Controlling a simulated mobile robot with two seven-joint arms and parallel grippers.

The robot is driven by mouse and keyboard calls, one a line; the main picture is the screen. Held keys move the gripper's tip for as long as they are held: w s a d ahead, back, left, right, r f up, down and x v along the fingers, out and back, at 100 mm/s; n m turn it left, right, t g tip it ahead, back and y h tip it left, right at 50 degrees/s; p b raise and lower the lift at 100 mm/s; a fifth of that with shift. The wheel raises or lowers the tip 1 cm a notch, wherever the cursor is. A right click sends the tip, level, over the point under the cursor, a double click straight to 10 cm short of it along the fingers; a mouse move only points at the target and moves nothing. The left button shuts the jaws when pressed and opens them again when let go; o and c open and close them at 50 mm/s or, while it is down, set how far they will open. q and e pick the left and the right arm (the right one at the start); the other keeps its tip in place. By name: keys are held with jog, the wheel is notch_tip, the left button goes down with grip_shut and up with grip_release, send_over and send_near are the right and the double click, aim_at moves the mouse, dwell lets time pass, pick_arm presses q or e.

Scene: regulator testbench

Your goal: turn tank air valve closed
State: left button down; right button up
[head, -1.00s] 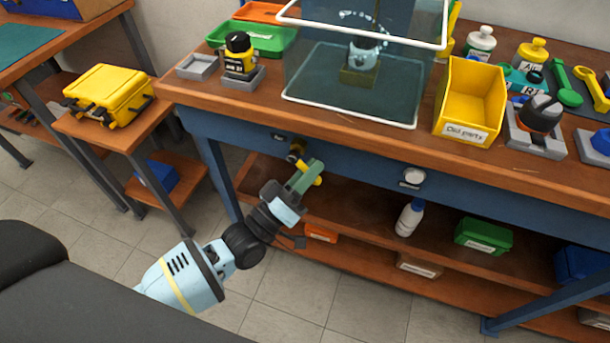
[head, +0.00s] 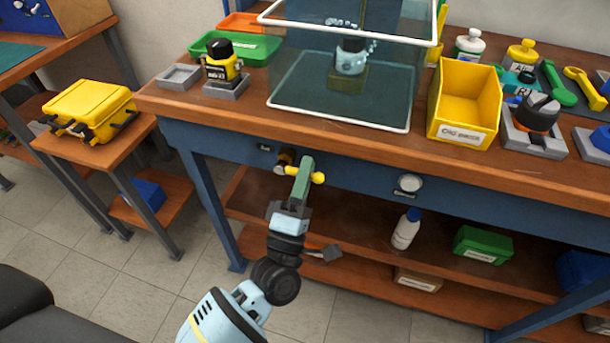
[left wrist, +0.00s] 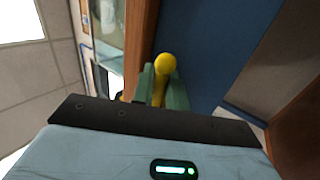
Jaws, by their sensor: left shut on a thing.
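The tank air valve has a yellow handle (head: 318,177) and a dark and brass body (head: 286,157) on the blue front rail of the bench, below the tank. My left gripper (head: 303,172) has green fingers and is shut on the yellow handle; the handle's rounded end sticks out to the right of the fingers. In the left wrist view the yellow handle (left wrist: 165,68) stands between the two green fingers (left wrist: 162,88). The fingers hide part of the handle. The clear tank (head: 340,95) stands on the bench above, with a regulator inside. My right gripper is not in view.
The shelf below holds a white bottle (head: 405,229) and a green box (head: 483,245). A yellow bin (head: 465,98) and regulator holders stand on the bench top.

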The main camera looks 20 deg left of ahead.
pick_arm(q)
jog(key=shift+r+n+y, duration=0.1)
jog(key=shift+n+y, duration=0.3)
jog(key=shift+n, duration=0.2)
jog(key=c, duration=1.8)
grip_release()
jog(key=shift+c, duration=0.2)
jog(key=shift+o, duration=0.5)
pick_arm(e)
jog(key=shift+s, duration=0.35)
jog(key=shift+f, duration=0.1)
pick_arm(q)
jog(key=v, duration=0.7)
jog(key=shift+s+b, duration=0.35)
jog(key=shift+b, duration=0.1)
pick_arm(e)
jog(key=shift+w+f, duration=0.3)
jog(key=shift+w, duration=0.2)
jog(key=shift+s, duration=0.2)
